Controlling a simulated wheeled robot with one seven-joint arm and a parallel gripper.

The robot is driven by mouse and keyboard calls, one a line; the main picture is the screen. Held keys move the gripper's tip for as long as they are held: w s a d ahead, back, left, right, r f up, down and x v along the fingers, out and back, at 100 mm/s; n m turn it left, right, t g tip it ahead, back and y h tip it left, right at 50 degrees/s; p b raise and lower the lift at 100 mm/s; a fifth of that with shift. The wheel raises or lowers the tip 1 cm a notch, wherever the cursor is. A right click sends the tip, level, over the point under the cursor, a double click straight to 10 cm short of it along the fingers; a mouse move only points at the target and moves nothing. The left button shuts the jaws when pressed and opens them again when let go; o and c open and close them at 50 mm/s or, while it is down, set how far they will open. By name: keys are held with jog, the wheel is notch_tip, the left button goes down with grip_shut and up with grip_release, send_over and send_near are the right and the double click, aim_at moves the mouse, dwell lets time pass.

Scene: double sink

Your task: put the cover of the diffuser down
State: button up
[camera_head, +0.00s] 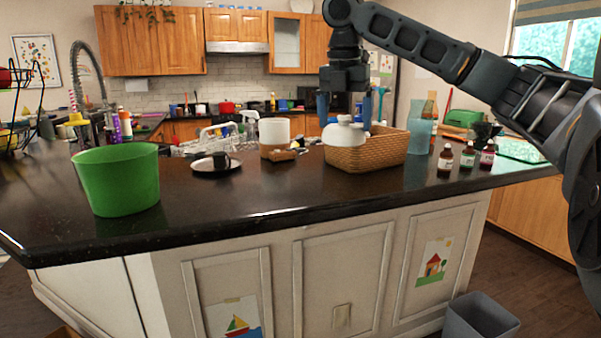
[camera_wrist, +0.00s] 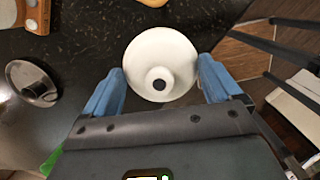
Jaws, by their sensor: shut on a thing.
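The white, domed cover (camera_head: 343,135) with a narrow neck is between the blue fingers of my gripper (camera_head: 345,112), in front of the wicker basket in the head view. In the wrist view the cover (camera_wrist: 150,52) shows from above, round with a dark hole in its middle, and the fingers of my gripper (camera_wrist: 160,78) are on either side of it. It looks upright and held above the counter. A white cylinder with a tan lower band (camera_head: 275,133), perhaps the diffuser's body, stands on the counter to the left of the cover.
The wicker basket (camera_head: 372,153) is right behind the cover. Small bottles (camera_head: 445,160) and a blue vase (camera_head: 418,130) stand to the right. The dark counter's front (camera_head: 290,195) is clear.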

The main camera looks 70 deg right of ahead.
jog(key=w+a+f, duration=0.2)
jog(key=w+a, duration=0.1)
jog(key=w+a+f, duration=0.3)
jog(key=shift+w+a+f+p, duration=0.2)
jog(key=shift+w+f+p, duration=0.15)
jog(key=shift+f, duration=1.95)
jog(key=o, duration=0.7)
jog(key=shift+o, duration=0.2)
notch_tip(320, 180, up, 12)
jog(key=a, duration=0.2)
jog(key=shift+f, duration=0.1)
